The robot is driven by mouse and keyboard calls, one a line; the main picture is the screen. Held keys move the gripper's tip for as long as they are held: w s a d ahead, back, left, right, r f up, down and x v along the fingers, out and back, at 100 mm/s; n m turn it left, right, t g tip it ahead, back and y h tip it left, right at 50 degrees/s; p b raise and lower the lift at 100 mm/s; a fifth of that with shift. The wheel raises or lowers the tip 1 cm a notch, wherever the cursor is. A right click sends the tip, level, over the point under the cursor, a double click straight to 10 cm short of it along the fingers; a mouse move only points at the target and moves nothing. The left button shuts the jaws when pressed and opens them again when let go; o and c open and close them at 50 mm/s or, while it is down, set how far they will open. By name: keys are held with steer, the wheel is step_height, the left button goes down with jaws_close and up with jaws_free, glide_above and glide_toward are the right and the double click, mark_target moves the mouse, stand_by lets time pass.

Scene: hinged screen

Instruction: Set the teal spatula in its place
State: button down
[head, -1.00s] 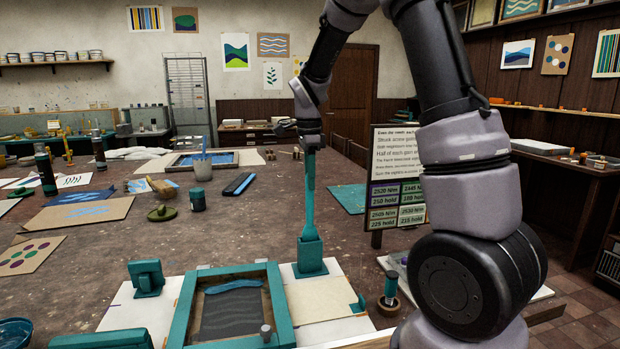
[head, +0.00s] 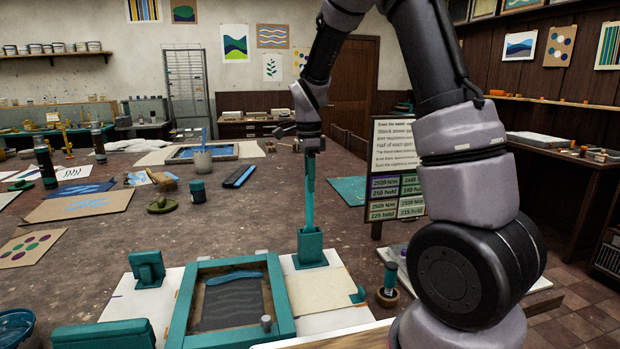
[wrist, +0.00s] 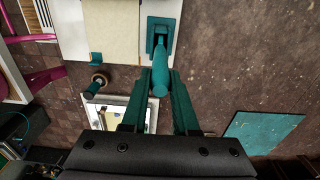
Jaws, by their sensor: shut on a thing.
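The teal spatula (head: 309,195) stands nearly upright, its lower end down inside the open top of a teal block holder (head: 310,247). How deep it sits is hidden by the holder's walls. My gripper (head: 311,148) is shut on the spatula's upper end, directly above the holder. In the wrist view the spatula's handle (wrist: 160,80) lies between my two fingers (wrist: 157,100), with the teal holder (wrist: 163,32) just beyond it.
The hinged teal screen frame (head: 184,310) lies left of the holder, with a beige sheet (head: 322,291) in front of it. A teal-handled tool (head: 391,276) stands in a round base at right. A sign (head: 397,160) stands behind. Bare tabletop (head: 255,218) lies left of the holder.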

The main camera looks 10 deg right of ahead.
steer(key=shift+f, duration=1.85)
steer(key=c, duration=0.6)
jaws_free()
step_height(320, 180, up, 11)
steer(key=shift+a+f, duration=0.1)
steer(key=shift+f, duration=0.1)
steer(key=shift+r, duration=0.1)
